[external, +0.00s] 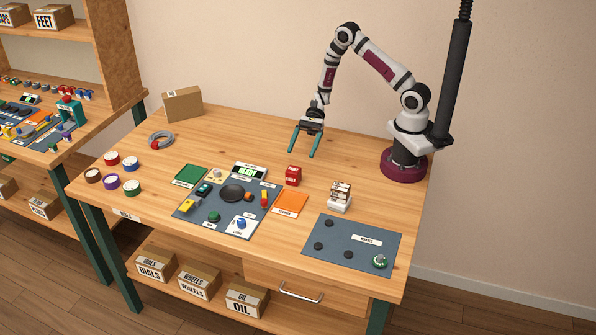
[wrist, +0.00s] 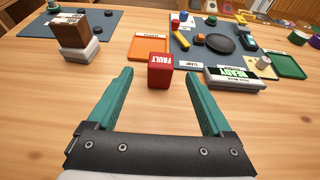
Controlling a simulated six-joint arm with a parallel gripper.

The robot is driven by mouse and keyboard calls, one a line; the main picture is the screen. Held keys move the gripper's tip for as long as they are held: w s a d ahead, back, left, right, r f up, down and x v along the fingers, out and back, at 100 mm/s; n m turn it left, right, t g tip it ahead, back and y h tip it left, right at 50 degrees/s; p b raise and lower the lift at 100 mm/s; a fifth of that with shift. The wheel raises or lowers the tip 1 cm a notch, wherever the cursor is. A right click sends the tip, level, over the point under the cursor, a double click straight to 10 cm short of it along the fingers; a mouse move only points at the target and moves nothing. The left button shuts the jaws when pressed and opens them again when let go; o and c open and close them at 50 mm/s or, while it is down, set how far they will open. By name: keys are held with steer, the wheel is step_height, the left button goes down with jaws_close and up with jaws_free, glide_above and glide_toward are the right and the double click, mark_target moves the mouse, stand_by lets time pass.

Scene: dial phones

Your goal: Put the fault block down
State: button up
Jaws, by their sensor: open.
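The fault block is a red cube (external: 293,175) lettered FAULT. It stands upright on the bare wood, just behind the orange pad and right of the READY display. In the wrist view the red cube (wrist: 160,71) appears ahead of my fingers, between their lines but beyond the tips. My gripper (external: 303,155) is open and empty, above the table behind the cube. Its two teal fingers (wrist: 160,73) are spread wide and touch nothing. The orange pad (external: 291,203) is flat and bare, with a white label at its front edge.
The READY display (external: 250,171) stands close left of the cube. A blue-grey mat (external: 263,216) with dial parts lies in front. A white stand with a brown block (external: 340,197) is to the right, beside the wheels mat (external: 330,258). Bare wood lies around my gripper.

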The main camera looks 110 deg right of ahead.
steer(key=s+a+r+n+g, duration=0.2)
steer(key=a+r+n+g, duration=0.25)
steer(key=a, duration=0.25)
steer(key=s+a+r+n+g, duration=0.3)
steer(key=a+r+n, duration=0.2)
steer(key=a+r, duration=0.15)
steer(key=s+a+r+n+g+h, duration=0.1)
steer(key=s+a+r+n+h, duration=0.1)
steer(key=s+n+h, duration=0.2)
steer(key=s+a+r+n+g+h, duration=0.1)
steer(key=s+a+r+n+h, duration=0.1)
steer(key=s+n, duration=0.5)
steer(key=s+h, duration=0.1)
steer(key=s, duration=0.3)
steer(key=shift+s+a+r+n+h, duration=0.2)
steer(key=shift+a+r+n+h, duration=0.1)
steer(key=shift+r+n+h, duration=0.1)
